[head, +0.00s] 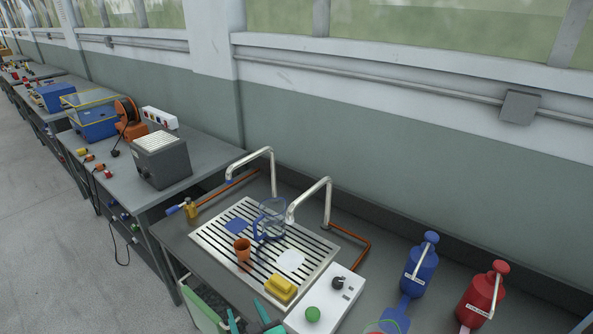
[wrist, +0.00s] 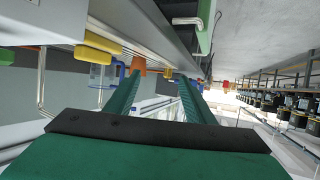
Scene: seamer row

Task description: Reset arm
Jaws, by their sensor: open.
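My gripper (wrist: 160,77) shows in the wrist view as two green fingers standing apart, with nothing between them. In the head view only teal tips of my gripper (head: 249,319) show at the bottom edge, in front of the bench with the slotted drain plate (head: 212,237). The rest of my arm is out of the head view.
The plate holds an orange cup (head: 243,249), a clear blue-handled jug (head: 270,219) and a yellow sponge (head: 280,289). A white control box (head: 325,299) with a green button, a blue bottle (head: 420,268) and a red bottle (head: 481,297) stand to the right. Open floor (head: 45,230) lies left.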

